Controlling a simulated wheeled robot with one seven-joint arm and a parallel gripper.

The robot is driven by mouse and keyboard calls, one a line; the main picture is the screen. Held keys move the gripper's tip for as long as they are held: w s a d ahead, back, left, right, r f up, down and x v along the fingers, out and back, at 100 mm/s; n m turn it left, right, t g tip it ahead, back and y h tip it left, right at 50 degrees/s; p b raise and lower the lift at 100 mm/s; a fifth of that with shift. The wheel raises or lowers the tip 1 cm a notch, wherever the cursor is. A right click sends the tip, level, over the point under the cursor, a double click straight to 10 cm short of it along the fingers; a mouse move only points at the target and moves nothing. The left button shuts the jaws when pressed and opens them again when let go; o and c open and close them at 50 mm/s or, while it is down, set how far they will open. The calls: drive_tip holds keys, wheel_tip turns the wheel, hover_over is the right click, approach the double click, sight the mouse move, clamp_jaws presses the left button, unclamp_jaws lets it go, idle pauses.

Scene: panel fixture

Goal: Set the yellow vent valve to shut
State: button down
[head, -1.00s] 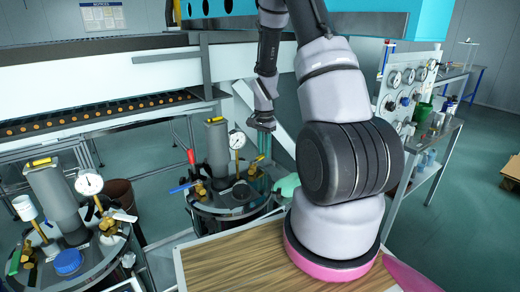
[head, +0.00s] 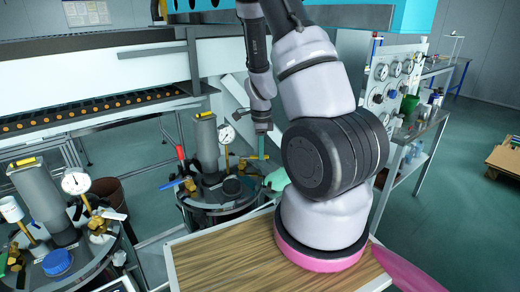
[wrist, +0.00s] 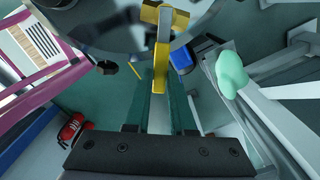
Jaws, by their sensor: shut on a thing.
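The yellow vent valve shows in the wrist view as a yellow handle (wrist: 161,62) with a wider yellow head (wrist: 165,15) at the top. My gripper (wrist: 166,90) has its teal fingers on either side of the handle and is shut on it. In the head view my gripper (head: 262,146) points down over the right side of the middle round vessel (head: 215,208). The valve is too small and too covered there to read its position.
A wooden tabletop (head: 225,262) lies in front.

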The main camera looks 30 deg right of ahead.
drive_tip(key=shift+s+a+m, duration=0.3)
drive_tip(key=shift+s+m, duration=0.15)
drive_tip(key=shift+m, duration=0.55)
drive_tip(key=c, duration=1)
unclamp_jaws()
drive_tip(key=shift+c, duration=0.2)
drive_tip(key=shift+s, duration=0.1)
wheel_tip(320, 180, up, 11)
drive_tip(key=shift+a, duration=0.1)
